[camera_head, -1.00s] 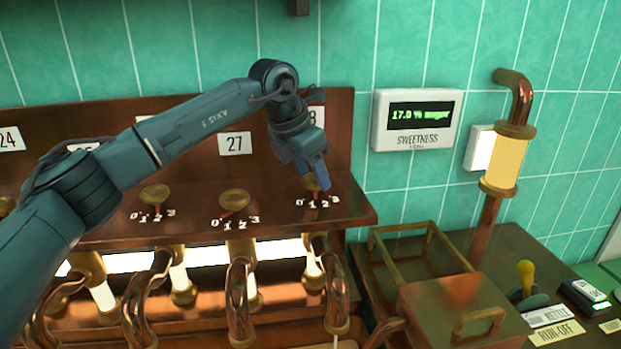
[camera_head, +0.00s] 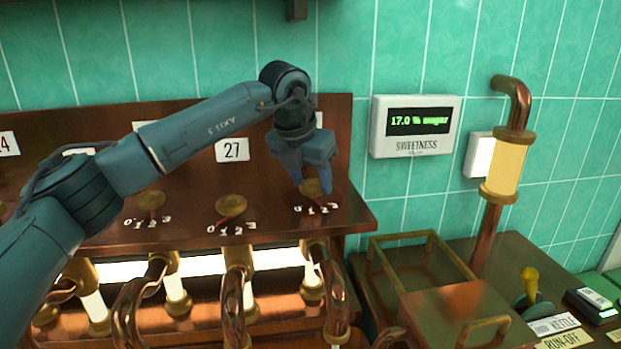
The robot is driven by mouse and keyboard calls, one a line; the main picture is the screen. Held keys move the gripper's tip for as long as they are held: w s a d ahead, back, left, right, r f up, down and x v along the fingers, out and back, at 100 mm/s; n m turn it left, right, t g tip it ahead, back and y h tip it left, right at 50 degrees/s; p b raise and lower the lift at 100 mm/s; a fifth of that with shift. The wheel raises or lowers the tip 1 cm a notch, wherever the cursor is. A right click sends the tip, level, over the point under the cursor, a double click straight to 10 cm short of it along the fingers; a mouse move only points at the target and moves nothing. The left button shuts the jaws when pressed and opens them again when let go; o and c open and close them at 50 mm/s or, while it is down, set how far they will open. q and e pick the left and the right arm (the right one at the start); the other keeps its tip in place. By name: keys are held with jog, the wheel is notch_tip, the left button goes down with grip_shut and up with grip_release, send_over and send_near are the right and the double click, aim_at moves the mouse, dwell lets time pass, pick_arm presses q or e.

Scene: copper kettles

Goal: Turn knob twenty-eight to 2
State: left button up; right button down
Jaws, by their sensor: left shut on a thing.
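Knob twenty-eight (camera_head: 314,190) is a round brass knob at the right end of the copper panel, above a printed scale 0 1 2 3. Its label is mostly hidden behind my wrist. My left gripper (camera_head: 311,183) reaches down from above, with one finger on each side of the knob, and is shut on it. The fingers and wrist cover part of the knob, and I cannot clearly tell which number its red pointer faces. My right gripper is not in view.
Knob twenty-seven (camera_head: 231,207) sits to the left, under its label (camera_head: 232,149). Copper pipes (camera_head: 235,300) hang below the panel. The sweetness display (camera_head: 416,125) on the green tiled wall reads 17.0 % sugar. A copper box (camera_head: 455,310) stands at the lower right.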

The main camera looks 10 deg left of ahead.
pick_arm(q)
jog(key=shift+r, duration=0.1)
jog(key=o, duration=1)
jog(key=b+v, duration=0.1)
jog(key=v, duration=1.1)
jog(key=shift+s, duration=0.1)
